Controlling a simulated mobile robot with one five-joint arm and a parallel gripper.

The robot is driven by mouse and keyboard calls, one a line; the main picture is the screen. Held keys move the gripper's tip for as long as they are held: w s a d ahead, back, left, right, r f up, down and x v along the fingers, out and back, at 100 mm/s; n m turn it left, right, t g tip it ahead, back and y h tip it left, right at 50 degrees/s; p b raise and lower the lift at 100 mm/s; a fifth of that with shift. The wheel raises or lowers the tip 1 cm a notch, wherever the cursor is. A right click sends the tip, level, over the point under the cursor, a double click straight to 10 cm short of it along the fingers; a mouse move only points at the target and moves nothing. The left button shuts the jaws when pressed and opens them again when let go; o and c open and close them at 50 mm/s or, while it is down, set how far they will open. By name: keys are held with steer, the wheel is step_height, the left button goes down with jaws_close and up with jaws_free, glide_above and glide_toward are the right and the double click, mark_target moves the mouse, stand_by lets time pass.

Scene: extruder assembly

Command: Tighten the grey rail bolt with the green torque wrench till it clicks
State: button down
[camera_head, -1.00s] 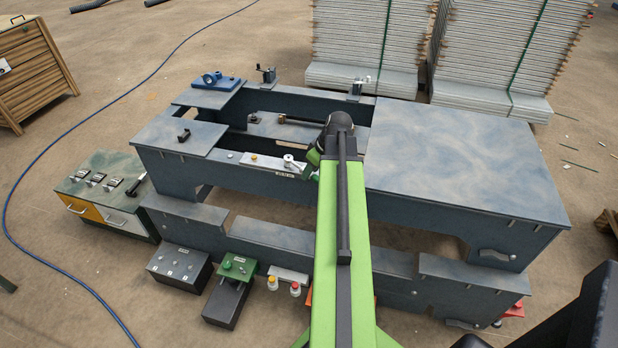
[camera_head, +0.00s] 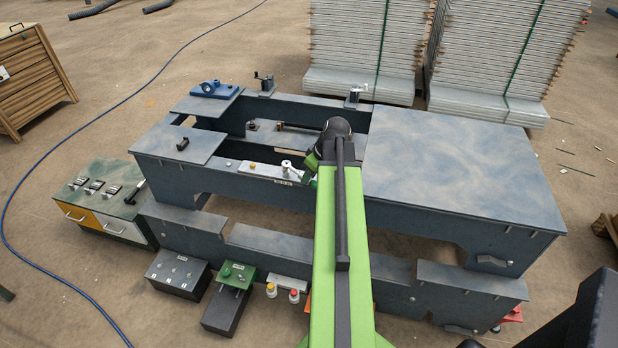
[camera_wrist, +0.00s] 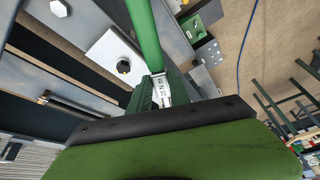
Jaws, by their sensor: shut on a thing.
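My gripper (camera_wrist: 152,92) is shut on the green torque wrench (camera_wrist: 143,32). Its green shaft runs up out of the wrist view, so its working end is hidden there; a white label with "20 N m" shows near the jaws. In the head view my gripper (camera_head: 312,164) is at the right end of the pale rail plate (camera_head: 262,172), mostly hidden by my arm. A pale round piece (camera_head: 286,165) stands on that plate; I cannot tell whether the wrench touches it.
The dark steel bench (camera_head: 460,170) has a broad flat top at right and an open frame at left. A yellow-topped piece (camera_head: 252,164) sits on the rail plate. A blue clamp block (camera_head: 210,88) stands at the back left. Control boxes (camera_head: 180,272) stand in front.

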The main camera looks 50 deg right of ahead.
step_height(320, 180, up, 4)
steer(key=p, duration=0.2)
steer(key=shift+f+p, duration=0.2)
steer(key=shift+p, duration=0.15)
steer(key=s+d+r+p, duration=0.3)
steer(key=s+r+p, duration=0.3)
steer(key=s, duration=0.5)
steer(key=shift+s+d+r, duration=0.1)
